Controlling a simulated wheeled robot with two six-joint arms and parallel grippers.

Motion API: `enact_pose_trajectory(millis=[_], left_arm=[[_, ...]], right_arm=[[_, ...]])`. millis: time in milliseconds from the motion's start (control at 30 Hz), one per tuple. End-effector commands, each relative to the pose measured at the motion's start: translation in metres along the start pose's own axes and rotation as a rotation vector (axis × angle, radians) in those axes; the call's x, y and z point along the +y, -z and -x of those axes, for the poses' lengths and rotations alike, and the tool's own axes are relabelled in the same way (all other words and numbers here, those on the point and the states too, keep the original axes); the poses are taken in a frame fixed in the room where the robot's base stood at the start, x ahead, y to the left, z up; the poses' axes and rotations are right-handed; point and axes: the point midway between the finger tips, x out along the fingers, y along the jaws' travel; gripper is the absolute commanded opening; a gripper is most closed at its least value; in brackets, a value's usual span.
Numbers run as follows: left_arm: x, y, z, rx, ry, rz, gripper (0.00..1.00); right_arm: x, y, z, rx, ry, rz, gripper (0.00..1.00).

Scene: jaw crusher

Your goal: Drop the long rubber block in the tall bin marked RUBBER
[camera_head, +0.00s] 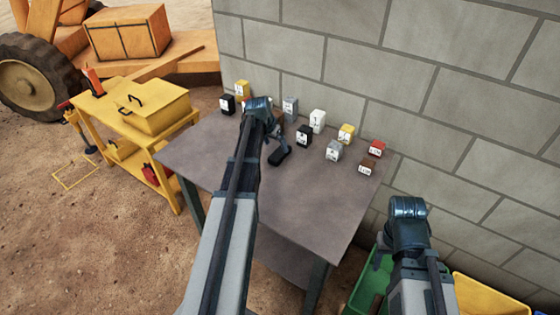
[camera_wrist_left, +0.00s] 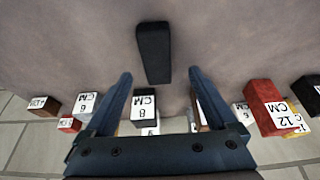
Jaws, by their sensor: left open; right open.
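A long black block (camera_head: 279,155), which looks like the rubber block, lies on the table (camera_head: 305,200). In the left wrist view the long black block (camera_wrist_left: 153,52) lies just beyond the fingertips, not between them. My left gripper (camera_wrist_left: 161,75) is open and empty, with its fingers to either side of the block's near end. In the head view my left gripper (camera_head: 275,132) is over the table beside the block, partly hidden by its arm. My right arm hangs at the right, its fingers hidden. No RUBBER marking is readable on any bin.
Several small labelled blocks stand along the table's back, including a red one (camera_wrist_left: 268,105) and a black one (camera_wrist_left: 143,105). A block wall (camera_head: 430,95) rises behind. Green (camera_head: 358,292) and yellow (camera_head: 490,298) bins stand at lower right. A yellow cart (camera_head: 150,110) stands left.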

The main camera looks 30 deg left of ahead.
Motion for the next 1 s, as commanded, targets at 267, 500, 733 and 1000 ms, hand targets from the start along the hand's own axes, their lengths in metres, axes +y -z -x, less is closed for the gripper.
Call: enact_pose_trajectory(millis=[267, 500, 733, 1000], left_arm=[[0.001, 0.000, -0.007, 0.000, 0.000, 0.000, 0.91], [0.004, -0.002, -0.036, 0.000, 0.000, 0.000, 0.91], [0.004, -0.001, -0.054, 0.000, 0.000, 0.001, 0.91], [0.005, 0.000, -0.052, 0.000, 0.000, 0.001, 0.80]], right_arm=[[-0.001, 0.000, -0.007, 0.000, 0.000, 0.000, 0.50], [-0.003, 0.002, -0.034, 0.000, 0.000, 0.000, 0.50], [-0.005, 0.003, -0.050, 0.000, 0.000, 0.000, 0.50], [-0.005, 0.003, -0.048, 0.000, 0.000, 0.000, 0.50]])
